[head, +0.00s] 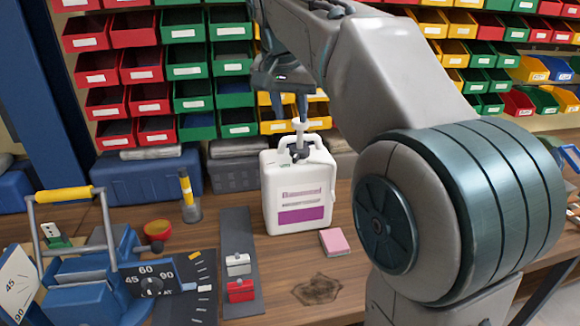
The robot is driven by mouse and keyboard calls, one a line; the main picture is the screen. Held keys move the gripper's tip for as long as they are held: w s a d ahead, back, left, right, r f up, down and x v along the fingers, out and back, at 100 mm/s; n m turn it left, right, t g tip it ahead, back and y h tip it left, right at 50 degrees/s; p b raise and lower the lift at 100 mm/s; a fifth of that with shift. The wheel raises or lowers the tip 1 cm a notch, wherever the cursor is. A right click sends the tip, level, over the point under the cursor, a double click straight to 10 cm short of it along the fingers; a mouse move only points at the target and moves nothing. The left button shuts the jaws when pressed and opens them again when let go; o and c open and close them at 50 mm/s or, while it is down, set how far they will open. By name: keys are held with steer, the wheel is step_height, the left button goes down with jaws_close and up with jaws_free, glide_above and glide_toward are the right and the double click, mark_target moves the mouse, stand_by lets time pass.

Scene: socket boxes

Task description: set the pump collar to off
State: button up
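A white jug (298,192) with a purple-and-white label stands upright on the wooden bench, near the middle of the head view. A white pump (299,127) rises from its top. A dark collar (298,154) sits around the pump's base, beside the jug's handle. Its markings are too small to read, so I cannot tell its setting. My gripper (302,112) points down just above the pump head, above the collar. A dark finger reaches close to the pump's top; I cannot tell whether it touches, or how far apart the fingers are.
A pink sponge-like block (334,241) lies right of the jug. A dark strip (239,262) with silver and red blocks lies to the left. A blue device (90,275) with a yellow-handled bar and an angle dial stands farther left. Colored bins (187,61) fill the back wall.

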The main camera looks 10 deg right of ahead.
mark_target(295, 157)
steer(key=shift+m, duration=0.3)
steer(key=b+x, duration=0.1)
steer(key=x, duration=0.8)
steer(key=w+b+x, duration=0.1)
steer(key=x, duration=0.4)
steer(key=shift+w+a+r+b, duration=0.1)
steer(key=shift+w+r+b, duration=0.05)
steer(key=shift+b, duration=0.15)
jaws_close()
